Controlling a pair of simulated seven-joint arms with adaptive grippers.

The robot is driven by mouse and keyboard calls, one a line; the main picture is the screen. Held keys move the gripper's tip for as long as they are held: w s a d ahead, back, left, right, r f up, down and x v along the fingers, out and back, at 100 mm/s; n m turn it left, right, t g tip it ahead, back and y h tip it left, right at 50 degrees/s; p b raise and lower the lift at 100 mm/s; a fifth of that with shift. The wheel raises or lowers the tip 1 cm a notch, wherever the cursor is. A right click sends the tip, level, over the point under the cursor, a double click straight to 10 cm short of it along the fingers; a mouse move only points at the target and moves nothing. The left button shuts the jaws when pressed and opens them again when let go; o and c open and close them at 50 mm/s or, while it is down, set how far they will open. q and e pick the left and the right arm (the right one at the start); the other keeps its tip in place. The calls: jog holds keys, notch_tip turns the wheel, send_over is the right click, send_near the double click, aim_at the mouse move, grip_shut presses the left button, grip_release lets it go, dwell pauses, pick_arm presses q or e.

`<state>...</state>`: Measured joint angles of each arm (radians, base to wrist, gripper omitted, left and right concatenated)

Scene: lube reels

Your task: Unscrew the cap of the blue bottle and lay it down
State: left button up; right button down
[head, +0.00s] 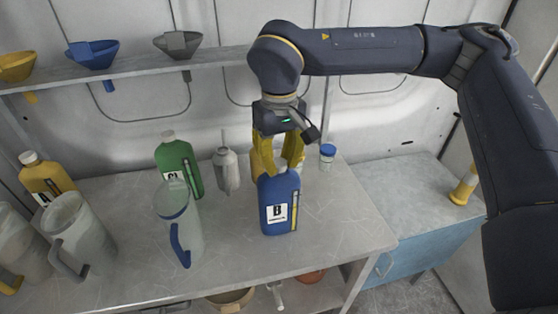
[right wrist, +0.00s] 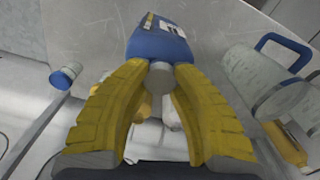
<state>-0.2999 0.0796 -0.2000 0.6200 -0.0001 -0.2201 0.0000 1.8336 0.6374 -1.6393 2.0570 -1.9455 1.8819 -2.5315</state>
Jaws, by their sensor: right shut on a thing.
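The blue bottle (head: 279,205) stands upright on the grey bench, with a white "B" label facing forward. My right gripper (head: 278,170) comes down from above, with its yellow fingers at the bottle's top. In the right wrist view, the bottle (right wrist: 158,42) lies beyond the fingertips, and its round grey-white cap (right wrist: 159,78) is between the two fingers of the right gripper (right wrist: 158,72). The gripper is shut on this cap, which sits at the bottle's neck. My left gripper is not in view.
A small blue-lidded jar (head: 327,157) stands right behind the bottle. A grey bottle (head: 227,170), a green bottle (head: 180,165) and a blue-handled jug (head: 180,225) stand to the left. Funnels hang on the shelf (head: 135,72). The bench right of the bottle (head: 340,220) is clear.

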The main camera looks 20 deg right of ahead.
aim_at(279, 162)
dwell(0.3)
jog(key=n, duration=0.5)
jog(key=shift+f, duration=0.1)
jog(key=c, duration=0.7)
grip_release()
jog(key=shift+r, duration=2.6)
